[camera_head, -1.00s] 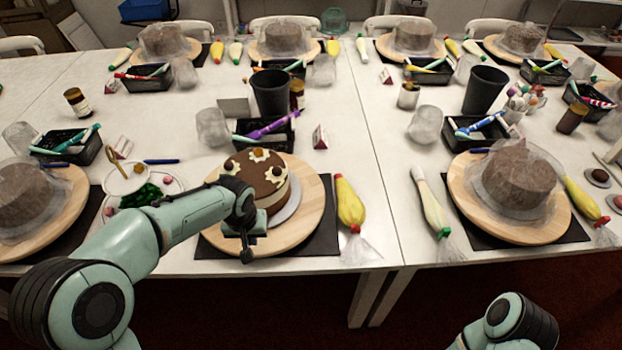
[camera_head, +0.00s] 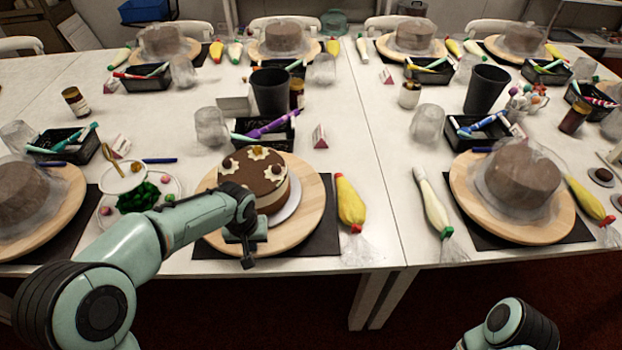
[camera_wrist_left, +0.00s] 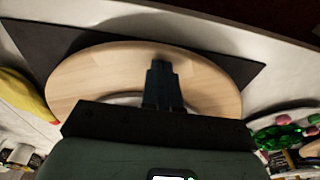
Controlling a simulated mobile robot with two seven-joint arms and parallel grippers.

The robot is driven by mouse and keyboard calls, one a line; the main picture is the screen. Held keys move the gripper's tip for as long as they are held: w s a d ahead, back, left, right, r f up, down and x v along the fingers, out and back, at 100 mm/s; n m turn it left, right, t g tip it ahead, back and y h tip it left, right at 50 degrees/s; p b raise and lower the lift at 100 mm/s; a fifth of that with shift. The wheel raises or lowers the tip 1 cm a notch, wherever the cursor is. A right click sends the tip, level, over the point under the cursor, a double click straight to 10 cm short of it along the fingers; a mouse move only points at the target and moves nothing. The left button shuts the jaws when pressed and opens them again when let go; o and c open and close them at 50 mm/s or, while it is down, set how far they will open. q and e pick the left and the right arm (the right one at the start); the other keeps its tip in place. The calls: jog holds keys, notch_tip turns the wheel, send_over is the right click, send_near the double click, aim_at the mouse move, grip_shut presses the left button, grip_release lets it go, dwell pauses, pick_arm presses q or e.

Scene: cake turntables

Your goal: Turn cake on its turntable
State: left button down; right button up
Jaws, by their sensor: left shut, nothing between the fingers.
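The brown cake (camera_head: 250,168) with cream flowers and dark balls on top stands on a round wooden turntable (camera_head: 307,195). The turntable sits on a black mat (camera_head: 325,238) near the table's front edge. My left gripper (camera_head: 247,261) is shut and empty. In the head view it is in front of the cake, over the turntable's front part, and my arm hides some of the cake's left side. In the left wrist view the shut fingers (camera_wrist_left: 160,68) overlap the turntable's wood (camera_wrist_left: 95,80); I cannot tell whether they touch it. My right gripper is out of view.
A yellow piping bag (camera_head: 349,204) lies right of the mat. A plate with green and pink decorations (camera_head: 140,195) is to the left. A black basket of pens (camera_head: 265,130) and a dark cup (camera_head: 270,92) stand behind. Another turntable with a covered cake (camera_head: 520,180) is at right.

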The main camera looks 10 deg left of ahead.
aim_at(286, 239)
pick_arm(q)
jog(key=shift+w+d, duration=0.25)
jog(key=shift+d, duration=0.4)
jog(key=shift+w+d, duration=0.2)
jog(key=shift+d, duration=0.5)
jog(key=shift+w+d, duration=0.25)
jog(key=shift+d, duration=0.4)
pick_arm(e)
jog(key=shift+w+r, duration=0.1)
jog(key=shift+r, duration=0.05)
pick_arm(q)
jog(key=shift+w+d+p, duration=0.35)
jog(key=shift+w+d, duration=0.25)
jog(key=shift+d, duration=0.3)
jog(key=shift+w+d+p, duration=0.3)
jog(key=shift+w+d, duration=0.3)
jog(key=shift+d, duration=0.25)
jog(key=shift+r+p, duration=1.05)
jog(key=shift+r, duration=0.35)
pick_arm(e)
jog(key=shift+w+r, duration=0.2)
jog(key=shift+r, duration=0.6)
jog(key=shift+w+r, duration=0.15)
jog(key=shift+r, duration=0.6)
pick_arm(q)
jog(key=shift+r, duration=0.1)
